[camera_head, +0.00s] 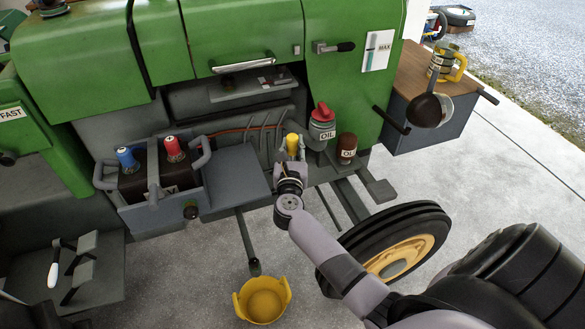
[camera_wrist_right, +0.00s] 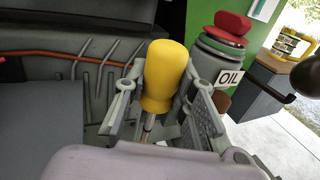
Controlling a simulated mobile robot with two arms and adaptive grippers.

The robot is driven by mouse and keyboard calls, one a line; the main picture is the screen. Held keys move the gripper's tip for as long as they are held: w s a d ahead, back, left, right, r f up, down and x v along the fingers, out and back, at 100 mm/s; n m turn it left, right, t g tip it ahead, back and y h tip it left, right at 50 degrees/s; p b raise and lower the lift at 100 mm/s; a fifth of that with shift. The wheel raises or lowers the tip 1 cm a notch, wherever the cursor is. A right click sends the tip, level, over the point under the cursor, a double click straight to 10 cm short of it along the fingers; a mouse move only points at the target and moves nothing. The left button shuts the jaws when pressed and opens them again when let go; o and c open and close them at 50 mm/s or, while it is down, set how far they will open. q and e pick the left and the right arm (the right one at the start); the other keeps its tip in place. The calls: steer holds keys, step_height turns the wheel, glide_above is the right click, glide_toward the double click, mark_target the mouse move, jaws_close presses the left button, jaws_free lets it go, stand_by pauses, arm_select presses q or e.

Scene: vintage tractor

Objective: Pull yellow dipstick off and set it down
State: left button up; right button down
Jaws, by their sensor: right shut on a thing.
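The yellow dipstick (camera_head: 292,143) stands upright at the side of the green tractor (camera_head: 345,85). It also shows in the right wrist view (camera_wrist_right: 165,75), its rounded handle filling the space between the fingers and a thin metal rod below it. My right gripper (camera_head: 291,158) is shut on the dipstick from the front; in the right wrist view its fingers (camera_wrist_right: 165,95) stand on both sides of the handle. The rod's lower end is hidden behind my gripper. My left gripper is not seen in either view.
A grey oil can with a red lid (camera_head: 322,122) and a dark oil bottle (camera_head: 346,148) stand just right of the dipstick. A battery box (camera_head: 158,180) is at left. A yellow bucket (camera_head: 263,300) and a tyre (camera_head: 395,245) are in front on the floor. A wooden-topped cabinet (camera_head: 425,75) stands at right.

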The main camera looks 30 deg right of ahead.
mark_target(293, 135)
steer(key=shift+r+p, duration=0.9)
steer(key=shift+r, duration=0.3)
steer(key=shift+r+p, duration=1.8)
steer(key=shift+r, duration=0.2)
steer(key=shift+f, duration=0.1)
